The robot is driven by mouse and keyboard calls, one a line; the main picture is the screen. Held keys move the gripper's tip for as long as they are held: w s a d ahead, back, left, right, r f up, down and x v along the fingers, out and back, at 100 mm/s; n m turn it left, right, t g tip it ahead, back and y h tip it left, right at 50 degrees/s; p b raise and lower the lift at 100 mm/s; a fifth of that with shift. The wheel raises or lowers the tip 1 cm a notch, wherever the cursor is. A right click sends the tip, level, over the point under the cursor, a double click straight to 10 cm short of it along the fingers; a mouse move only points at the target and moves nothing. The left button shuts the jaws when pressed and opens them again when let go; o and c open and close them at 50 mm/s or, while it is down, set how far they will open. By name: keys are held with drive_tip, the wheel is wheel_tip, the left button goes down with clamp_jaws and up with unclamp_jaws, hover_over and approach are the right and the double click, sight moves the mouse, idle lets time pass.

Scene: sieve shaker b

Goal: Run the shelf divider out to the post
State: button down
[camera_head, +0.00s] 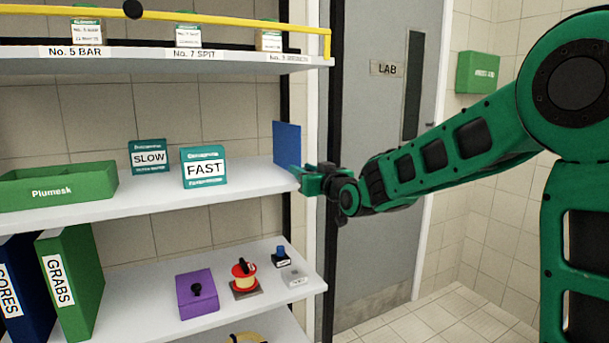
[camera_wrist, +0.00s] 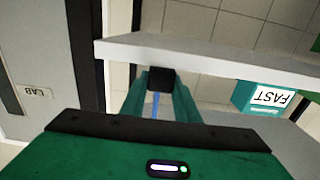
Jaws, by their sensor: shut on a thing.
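The shelf divider is a blue upright panel (camera_head: 287,144) at the right end of the middle shelf (camera_head: 245,186). My gripper (camera_head: 304,174) comes in from the right and is shut on the divider's lower front edge. In the wrist view my gripper (camera_wrist: 158,92) shows its green fingers with a thin blue strip of the divider (camera_wrist: 155,104) between them. A dark post (camera_head: 285,103) stands at the rack's right end, behind the divider; its lower part is partly hidden by shelf and panel.
The FAST box (camera_head: 204,168) and SLOW box (camera_head: 149,157) stand left of the divider, with clear shelf between. A yellow rail (camera_head: 250,20) fronts the upper shelf. A grey LAB door (camera_head: 385,180) is to the right.

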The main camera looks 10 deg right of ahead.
drive_tip(key=shift+d+f, duration=0.1)
drive_tip(key=shift+d, duration=0.25)
drive_tip(key=c, duration=1.4)
unclamp_jaws()
drive_tip(key=shift+s+d, duration=0.1)
drive_tip(key=shift+o, duration=0.2)
drive_tip(key=shift+s, duration=0.25)
drive_tip(key=v, duration=1)
